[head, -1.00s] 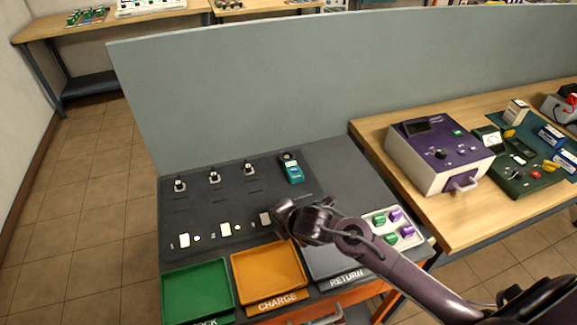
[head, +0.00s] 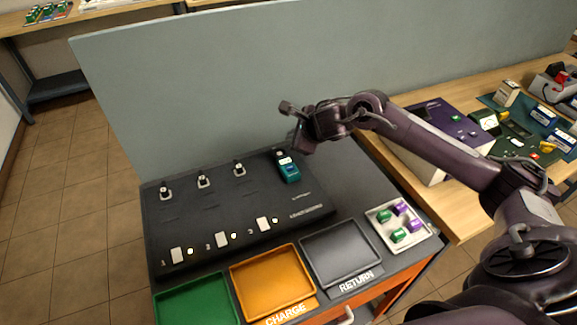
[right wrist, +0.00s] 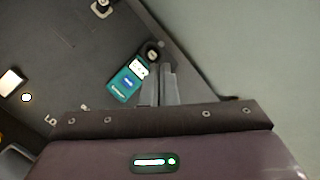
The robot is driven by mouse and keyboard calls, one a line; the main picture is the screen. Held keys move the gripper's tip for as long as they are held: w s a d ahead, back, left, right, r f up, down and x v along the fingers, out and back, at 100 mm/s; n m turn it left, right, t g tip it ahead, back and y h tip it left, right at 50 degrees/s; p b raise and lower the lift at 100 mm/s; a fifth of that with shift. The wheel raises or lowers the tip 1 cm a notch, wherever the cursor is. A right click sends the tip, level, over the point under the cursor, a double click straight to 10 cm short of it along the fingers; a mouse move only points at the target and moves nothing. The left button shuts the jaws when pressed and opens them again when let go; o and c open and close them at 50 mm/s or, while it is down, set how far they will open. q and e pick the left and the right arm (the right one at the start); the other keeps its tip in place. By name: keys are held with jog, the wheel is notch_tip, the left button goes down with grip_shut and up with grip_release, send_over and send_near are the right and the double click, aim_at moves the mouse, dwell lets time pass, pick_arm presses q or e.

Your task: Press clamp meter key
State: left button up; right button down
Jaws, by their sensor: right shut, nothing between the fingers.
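The clamp meter (head: 288,170) is a teal handheld device with a dark jaw at its far end and a pale display. It lies near the back right of the dark panel, and it also shows in the right wrist view (right wrist: 122,88), tilted. My right gripper (head: 298,147) is above and just behind the meter's jaw end. In the right wrist view its two fingers (right wrist: 161,75) are together, empty, and beside the meter's jaw and display end. Whether the fingertips touch the meter cannot be told. The key itself is too small to make out. My left gripper is not in view.
Several black posts and white plates stand on the panel (head: 262,205). Green (head: 200,303), orange (head: 272,282) and grey (head: 342,255) trays line the front. A white tray (head: 372,221) holds green and purple blocks. A grey partition (head: 210,90) rises behind.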

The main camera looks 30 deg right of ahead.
aim_at(290, 168)
jog(key=shift+f, duration=0.1)
notch_tip(290, 168, down, 8)
jog(key=b, duration=0.5)
jog(key=shift+f+b, duration=0.15)
jog(key=shift+b, duration=0.2)
jog(key=shift+f, duration=0.25)
jog(key=shift+b, duration=0.3)
dwell(1.3)
jog(key=shift+f+b, duration=0.4)
jog(key=shift+b, duration=0.2)
jog(key=shift+f+b, duration=0.35)
jog(key=shift+b, duration=0.2)
dwell(0.5)
jog(key=shift+r, duration=0.1)
jog(key=shift+r+p, duration=0.35)
jog(key=shift+r, duration=0.35)
